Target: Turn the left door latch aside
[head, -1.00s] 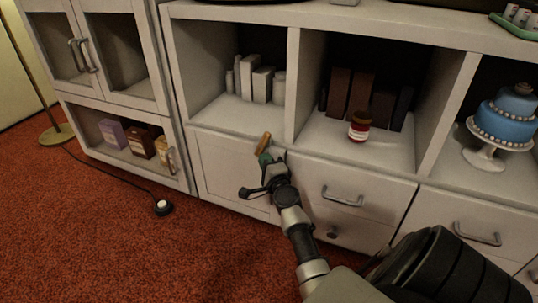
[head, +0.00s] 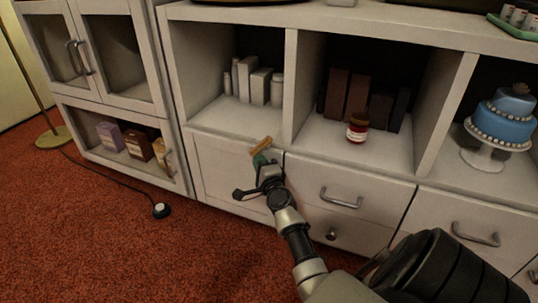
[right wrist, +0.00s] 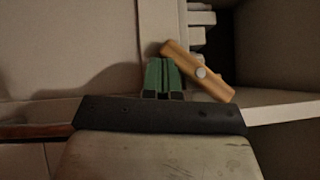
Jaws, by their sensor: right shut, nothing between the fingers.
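The wooden latch (head: 261,146) sits at the top right of the white left door (head: 222,168), below the open shelves. It is slanted in the head view. In the right wrist view the latch (right wrist: 213,82) lies diagonally on its round grey pivot (right wrist: 201,72). My right gripper (head: 260,160) has green fingertips, shut and empty. In the right wrist view the fingertips (right wrist: 163,76) are just under the latch's left half, against it or very close; I cannot tell which. My left gripper is not in view.
Drawers with handles (head: 341,198) are right of the door. A red-lidded jar (head: 357,128) stands on the middle shelf and a blue cake (head: 505,118) on the right one. A glass-fronted cabinet (head: 112,95) stands left. Carpet in front is mostly clear.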

